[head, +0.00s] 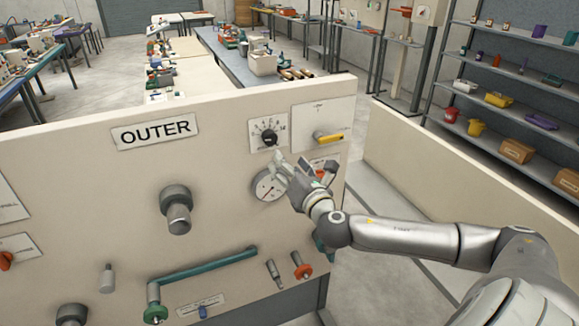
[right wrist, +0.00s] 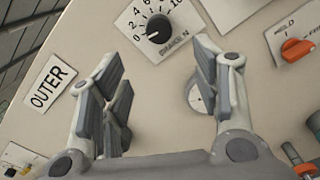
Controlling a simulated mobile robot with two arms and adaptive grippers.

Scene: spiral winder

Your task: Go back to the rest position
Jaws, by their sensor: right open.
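My right gripper (head: 284,165) is in front of the OUTER panel (head: 110,200) in the head view, just below a black dial knob (head: 269,138) on a numbered plate and overlapping the round gauge (head: 268,186). In the right wrist view the right gripper (right wrist: 158,65) has its fingers spread wide with nothing between them. The dial knob (right wrist: 159,26) shows beyond the fingertips there, apart from them, and the gauge (right wrist: 201,97) is partly hidden behind the right-hand finger. My left gripper is in neither view.
The panel carries a yellow handle (head: 328,138), a dark grey knob (head: 177,208), a teal bar handle (head: 205,268) and an orange-red knob (head: 301,266) close around the arm. A low cream wall (head: 470,195) stands to the right, with shelving (head: 520,70) behind it.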

